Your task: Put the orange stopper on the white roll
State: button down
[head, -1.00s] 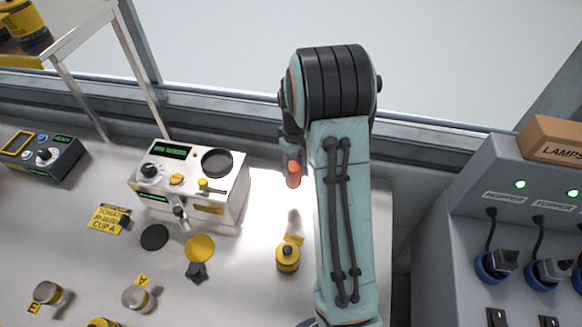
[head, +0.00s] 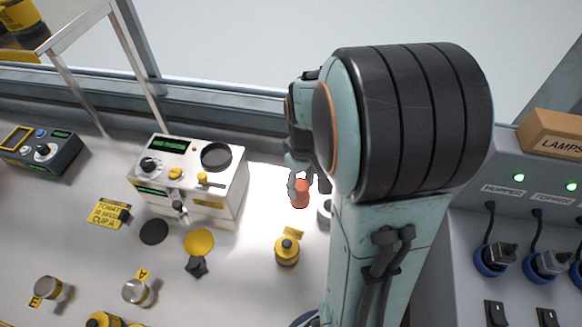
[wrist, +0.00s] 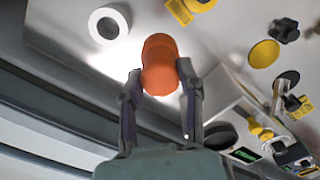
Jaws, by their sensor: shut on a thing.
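The orange stopper (head: 300,194) is between the fingers of my gripper (head: 302,177), held above the bright metal bench. In the wrist view my gripper (wrist: 160,76) is shut on the stopper (wrist: 159,58), with one finger on each side. The white roll (wrist: 109,9) stands on the bench, seen end-on as a white ring with a dark hole, to the upper left of the stopper and apart from it. In the head view the roll (head: 325,219) shows just right of the stopper, partly hidden by my arm.
A white control box (head: 190,180) stands left of my gripper. A yellow knobbed weight (head: 287,252) stands in front of the stopper. A yellow disc (head: 199,243) and a black disc (head: 153,232) lie on the bench. A grey panel with plugs (head: 525,220) is at the right.

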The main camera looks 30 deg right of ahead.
jog(key=d+m, duration=0.1)
jog(key=d, duration=0.7)
jog(key=f, duration=0.2)
jog(key=s+f, duration=0.1)
jog(key=f, duration=0.5)
jog(key=shift+s+d+f, duration=0.1)
jog(key=shift+s+d, duration=0.1)
jog(key=shift+d, duration=0.1)
jog(key=shift+f, duration=0.15)
jog(key=c, duration=0.7)
grip_release()
